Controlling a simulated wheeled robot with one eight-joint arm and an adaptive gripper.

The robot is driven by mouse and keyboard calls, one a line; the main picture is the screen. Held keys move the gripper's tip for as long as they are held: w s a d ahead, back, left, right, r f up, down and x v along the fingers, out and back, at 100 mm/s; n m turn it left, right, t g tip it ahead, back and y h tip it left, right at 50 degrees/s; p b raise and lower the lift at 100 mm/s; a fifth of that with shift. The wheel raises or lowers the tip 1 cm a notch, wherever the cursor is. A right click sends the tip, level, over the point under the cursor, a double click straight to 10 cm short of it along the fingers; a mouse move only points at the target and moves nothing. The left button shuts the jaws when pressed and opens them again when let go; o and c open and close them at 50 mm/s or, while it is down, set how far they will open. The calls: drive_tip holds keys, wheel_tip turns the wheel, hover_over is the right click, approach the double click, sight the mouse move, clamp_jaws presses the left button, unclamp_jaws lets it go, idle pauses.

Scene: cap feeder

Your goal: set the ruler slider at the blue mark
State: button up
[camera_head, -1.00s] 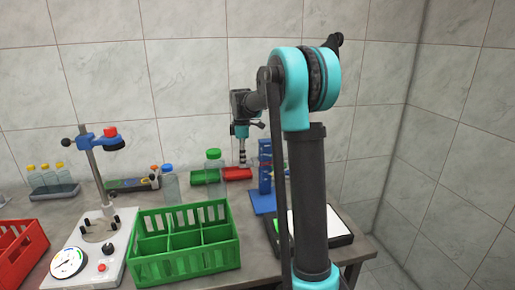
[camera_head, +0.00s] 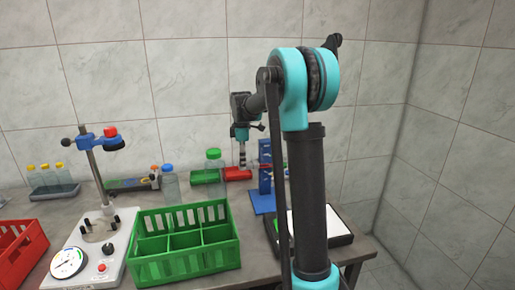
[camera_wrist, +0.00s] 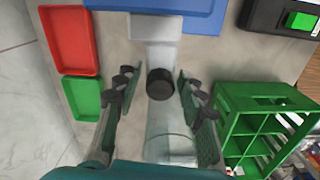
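A dark bar with green, yellow and blue patches (camera_head: 128,185) lies at the back of the table in the head view; it looks like the ruler. Its slider cannot be made out at this size. My gripper (camera_head: 242,163) is well to the right of it, near the red tray, pointing down. In the wrist view my gripper (camera_wrist: 158,84) has its fingers spread, with gaps on both sides of a dark round cap or knob (camera_wrist: 160,84). A clear cylinder (camera_wrist: 171,138) shows below the cap; whether the fingers touch it cannot be told.
A red tray (camera_wrist: 71,40) and a green tray (camera_wrist: 82,97) lie left of my gripper in the wrist view. A blue stand (camera_head: 264,202) is to its right in the head view. A green crate (camera_head: 185,255), clear bottles (camera_head: 170,190) and a gauge stand (camera_head: 105,245) crowd the table.

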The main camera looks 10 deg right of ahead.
drive_tip(key=shift+r, duration=0.1)
drive_tip(key=shift+r, duration=3.9)
drive_tip(key=shift+s, duration=0.1)
